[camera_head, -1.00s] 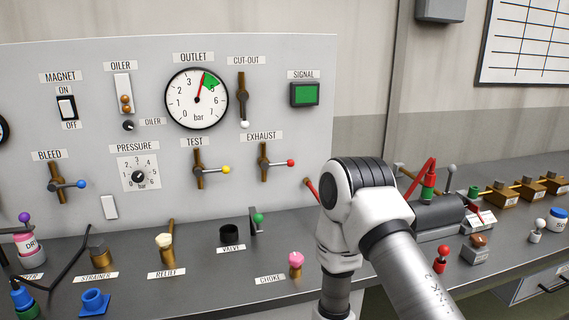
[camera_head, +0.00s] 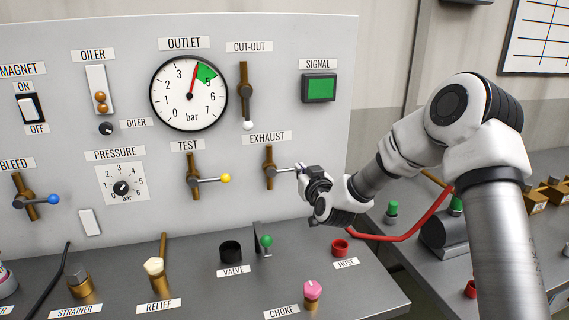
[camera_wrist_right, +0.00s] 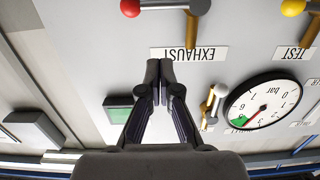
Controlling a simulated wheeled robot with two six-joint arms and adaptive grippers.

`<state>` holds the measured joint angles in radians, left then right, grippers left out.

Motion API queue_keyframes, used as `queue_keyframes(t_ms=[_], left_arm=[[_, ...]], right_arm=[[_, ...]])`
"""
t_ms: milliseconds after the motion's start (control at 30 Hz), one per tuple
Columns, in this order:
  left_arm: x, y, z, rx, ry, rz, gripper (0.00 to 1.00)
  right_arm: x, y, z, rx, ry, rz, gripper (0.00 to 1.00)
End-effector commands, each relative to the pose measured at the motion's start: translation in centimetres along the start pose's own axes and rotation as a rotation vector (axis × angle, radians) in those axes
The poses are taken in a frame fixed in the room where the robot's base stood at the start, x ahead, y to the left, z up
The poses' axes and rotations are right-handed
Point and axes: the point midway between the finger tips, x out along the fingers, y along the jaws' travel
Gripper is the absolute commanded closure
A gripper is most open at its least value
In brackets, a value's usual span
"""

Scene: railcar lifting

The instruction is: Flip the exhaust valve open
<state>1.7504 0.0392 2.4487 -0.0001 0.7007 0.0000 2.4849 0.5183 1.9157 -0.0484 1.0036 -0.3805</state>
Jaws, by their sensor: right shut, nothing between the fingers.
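The exhaust valve (camera_head: 269,170) is on the grey panel under its EXHAUST label. Its brass body stands upright and its grey lever lies level, pointing right. In the head view my right gripper (camera_head: 302,170) is in front of the lever's end and hides the red knob. In the right wrist view, which is upside down, the red knob (camera_wrist_right: 130,8) and the lever show at the top edge. There my right gripper (camera_wrist_right: 159,72) is shut and empty, its fingertips over the EXHAUST label's edge and apart from the knob. My left gripper is not in view.
The test valve (camera_head: 193,178) with a yellow knob is left of the exhaust valve. The cut-out lever (camera_head: 245,92) hangs above, and the green signal light (camera_head: 319,89) is at upper right. A green-knobbed lever (camera_head: 265,241) and a pink choke knob (camera_head: 312,290) stand on the bench below.

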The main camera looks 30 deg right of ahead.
Motion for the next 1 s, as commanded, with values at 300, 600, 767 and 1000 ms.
queue_keyframes(t_ms=[300,600,767,1000], left_arm=[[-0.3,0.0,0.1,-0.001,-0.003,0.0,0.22],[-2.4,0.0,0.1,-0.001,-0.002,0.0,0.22],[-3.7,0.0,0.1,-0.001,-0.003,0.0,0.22],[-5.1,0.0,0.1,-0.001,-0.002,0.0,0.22]], right_arm=[[0.5,0.0,0.0,0.0,-0.003,0.0,1.0],[5.9,-0.1,-0.3,-0.004,-0.001,-0.001,1.0],[9.4,-0.1,-0.3,-0.003,-0.001,-0.001,1.0],[10.8,-0.1,3.1,-0.001,-0.005,-0.002,1.0]])
